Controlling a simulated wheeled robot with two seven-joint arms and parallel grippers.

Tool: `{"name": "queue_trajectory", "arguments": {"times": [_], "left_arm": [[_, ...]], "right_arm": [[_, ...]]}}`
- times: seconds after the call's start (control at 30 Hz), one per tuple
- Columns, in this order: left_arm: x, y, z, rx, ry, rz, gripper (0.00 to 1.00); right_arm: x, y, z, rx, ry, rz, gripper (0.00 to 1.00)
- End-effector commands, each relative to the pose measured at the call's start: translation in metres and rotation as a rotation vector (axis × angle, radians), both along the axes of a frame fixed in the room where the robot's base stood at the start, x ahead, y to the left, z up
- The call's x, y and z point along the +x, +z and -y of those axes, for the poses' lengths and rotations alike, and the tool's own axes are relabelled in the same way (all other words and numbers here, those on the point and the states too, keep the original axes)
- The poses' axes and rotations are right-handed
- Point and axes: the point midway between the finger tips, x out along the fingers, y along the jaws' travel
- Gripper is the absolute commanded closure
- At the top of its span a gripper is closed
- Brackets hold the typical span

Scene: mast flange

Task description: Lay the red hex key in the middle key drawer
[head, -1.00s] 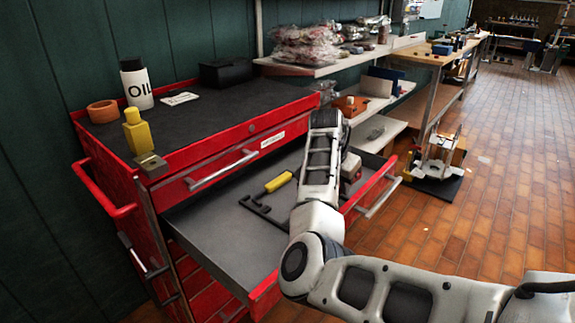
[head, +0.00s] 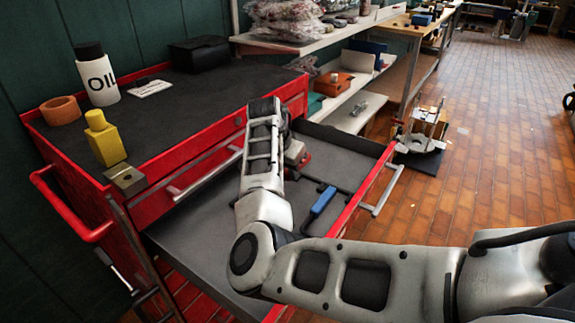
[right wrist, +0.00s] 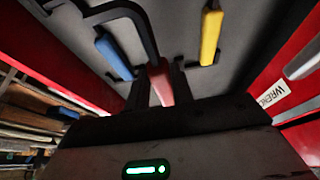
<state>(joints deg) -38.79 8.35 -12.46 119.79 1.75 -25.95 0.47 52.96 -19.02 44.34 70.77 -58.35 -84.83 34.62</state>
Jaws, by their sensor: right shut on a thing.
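My right gripper (head: 297,158) is over the open grey-floored drawer (head: 190,232) of the red tool chest, mostly hidden by its arm in the head view. In the right wrist view the fingers (right wrist: 163,92) are shut on the red handle of the red hex key (right wrist: 160,80). Its black bent shaft runs away from the gripper. Whether it touches the drawer floor I cannot tell. A blue hex key (head: 322,202) lies in the drawer and shows left of the red one in the wrist view (right wrist: 113,58). A yellow hex key (right wrist: 210,35) shows on the right. My left gripper is not in view.
The chest top holds an oil bottle (head: 97,78), a yellow bottle (head: 104,140), an orange ring (head: 60,110) and a black box (head: 200,53). A drawer handle (head: 384,190) projects at the right. Shelves (head: 345,112) stand behind. The drawer's near left floor is clear.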

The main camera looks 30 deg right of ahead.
Motion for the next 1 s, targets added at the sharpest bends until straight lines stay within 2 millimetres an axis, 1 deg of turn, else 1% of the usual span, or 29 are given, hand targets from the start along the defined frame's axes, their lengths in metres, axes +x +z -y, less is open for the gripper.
{"name": "queue_trajectory", "arguments": {"times": [0.03, 0.1, 0.23, 0.67, 1.0], "left_arm": [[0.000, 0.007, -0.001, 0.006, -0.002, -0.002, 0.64], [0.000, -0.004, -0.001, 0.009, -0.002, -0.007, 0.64], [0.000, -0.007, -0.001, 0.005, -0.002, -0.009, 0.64], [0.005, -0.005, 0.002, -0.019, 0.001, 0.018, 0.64], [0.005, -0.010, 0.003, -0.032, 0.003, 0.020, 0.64]], "right_arm": [[-0.001, 0.005, -0.001, 0.002, 0.001, -0.003, 1.00], [0.000, -0.004, -0.001, 0.001, 0.002, -0.001, 1.00], [0.000, -0.012, -0.001, 0.000, 0.001, -0.002, 1.00], [0.000, -0.042, 0.000, 0.001, 0.001, -0.001, 1.00], [0.000, -0.066, -0.001, 0.001, 0.001, -0.001, 1.00]]}}
